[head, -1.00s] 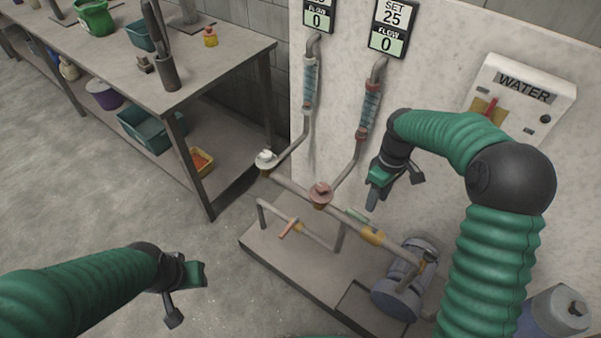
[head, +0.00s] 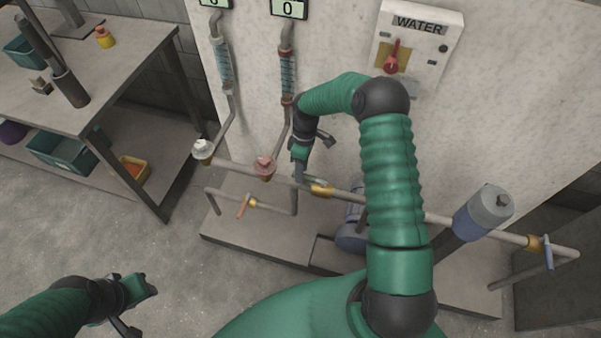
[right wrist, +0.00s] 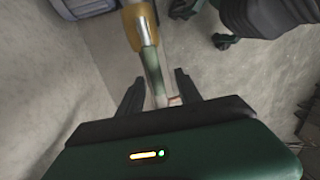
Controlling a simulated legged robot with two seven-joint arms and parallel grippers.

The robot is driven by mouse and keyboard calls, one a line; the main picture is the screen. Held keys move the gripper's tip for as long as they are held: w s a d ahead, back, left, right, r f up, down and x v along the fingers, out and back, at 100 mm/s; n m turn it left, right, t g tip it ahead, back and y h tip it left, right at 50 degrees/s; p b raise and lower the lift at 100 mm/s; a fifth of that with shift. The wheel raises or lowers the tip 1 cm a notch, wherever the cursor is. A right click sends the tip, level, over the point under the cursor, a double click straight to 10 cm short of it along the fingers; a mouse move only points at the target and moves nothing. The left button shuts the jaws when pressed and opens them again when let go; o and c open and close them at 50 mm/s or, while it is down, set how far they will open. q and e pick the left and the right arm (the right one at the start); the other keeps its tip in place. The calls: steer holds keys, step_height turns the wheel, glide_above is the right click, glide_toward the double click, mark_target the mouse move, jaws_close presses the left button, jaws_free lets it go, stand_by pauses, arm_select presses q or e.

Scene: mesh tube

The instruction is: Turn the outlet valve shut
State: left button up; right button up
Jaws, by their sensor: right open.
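A valve with a brass body (head: 321,189) and a pale green lever (head: 313,182) sits on the horizontal pipe; the lever lies along the pipe. I cannot tell whether this is the outlet valve. My right gripper (head: 299,178) is just above and beside this lever. In the right wrist view the green lever (right wrist: 149,58) and brass body (right wrist: 138,22) lie ahead of the open fingers (right wrist: 158,88), with nothing gripped. Another brass valve (head: 535,242) with a blue lever (head: 548,253) is on the pipe at far right. My left gripper (head: 140,303) is low at left, away from the pipes; its fingers are unclear.
A white knob (head: 203,149) and a pink knob (head: 264,166) top the pipe's left part. A blue-grey motor (head: 484,212) stands right of my right arm. A workbench (head: 130,65) is at left; bare floor lies in front.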

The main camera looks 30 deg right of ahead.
steer(key=shift+d+f, duration=0.65)
steer(key=shift+f, duration=0.3)
steer(key=shift+d, duration=0.15)
steer(key=shift+a, duration=0.25)
steer(key=shift+c, duration=0.3)
steer(key=shift+a+r, duration=0.2)
steer(key=shift+a, duration=0.2)
steer(key=c, duration=0.5)
steer(key=shift+c, duration=1.1)
jaws_close()
steer(key=shift+s+d+f, duration=0.1)
steer(key=shift+d, duration=0.25)
arm_select(q)
steer(key=shift+d, duration=0.55)
steer(key=shift+a, duration=0.15)
arm_select(e)
steer(key=shift+s+a, duration=0.1)
